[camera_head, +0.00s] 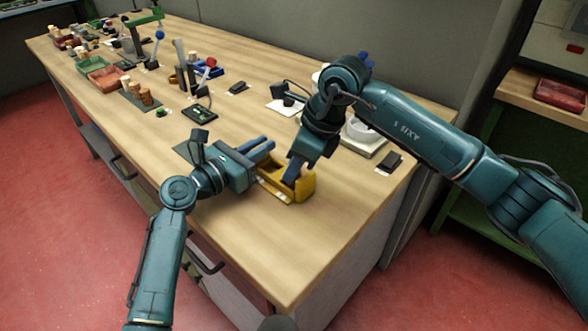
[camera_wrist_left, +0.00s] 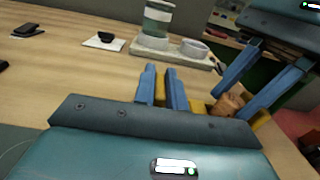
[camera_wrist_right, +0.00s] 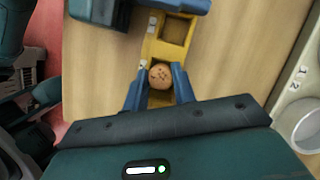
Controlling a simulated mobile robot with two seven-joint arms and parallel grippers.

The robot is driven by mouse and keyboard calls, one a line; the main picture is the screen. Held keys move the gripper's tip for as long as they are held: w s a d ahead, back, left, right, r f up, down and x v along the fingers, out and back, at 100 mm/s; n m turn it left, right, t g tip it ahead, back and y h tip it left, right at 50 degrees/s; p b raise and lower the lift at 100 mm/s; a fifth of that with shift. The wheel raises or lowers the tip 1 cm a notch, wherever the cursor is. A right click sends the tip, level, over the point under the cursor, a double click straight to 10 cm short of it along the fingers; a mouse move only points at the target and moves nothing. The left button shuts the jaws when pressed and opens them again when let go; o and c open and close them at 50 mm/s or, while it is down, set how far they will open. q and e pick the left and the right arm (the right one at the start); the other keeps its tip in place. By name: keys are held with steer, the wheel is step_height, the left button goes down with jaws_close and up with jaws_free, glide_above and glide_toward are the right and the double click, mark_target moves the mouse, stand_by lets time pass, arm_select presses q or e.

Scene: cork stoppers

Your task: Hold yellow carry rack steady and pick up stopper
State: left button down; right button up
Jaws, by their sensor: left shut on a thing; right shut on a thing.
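The yellow carry rack (camera_head: 301,189) stands on the bench near its front edge. The right wrist view shows an open compartment in the rack (camera_wrist_right: 175,30). My left gripper (camera_head: 268,151) is shut on the rack's wall; its blue fingers (camera_wrist_left: 165,90) show close together in the left wrist view. My right gripper (camera_head: 291,178) reaches down over the rack, shut on a round brown cork stopper (camera_wrist_right: 160,75) with a speckled top. The stopper (camera_wrist_left: 229,104) also shows between those fingers in the left wrist view. I cannot tell whether it is clear of its compartment; its lower part is hidden.
A scale with a white dish (camera_head: 362,131) stands behind the rack, and a small black object (camera_head: 390,162) lies to its right. The bench's front right is clear.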

arm_select(q)
steer(key=c, duration=1.4)
jaws_free()
arm_select(e)
step_height(320, 180, up, 10)
arm_select(q)
steer(key=shift+o, duration=0.2)
arm_select(e)
steer(key=shift+f, duration=0.1)
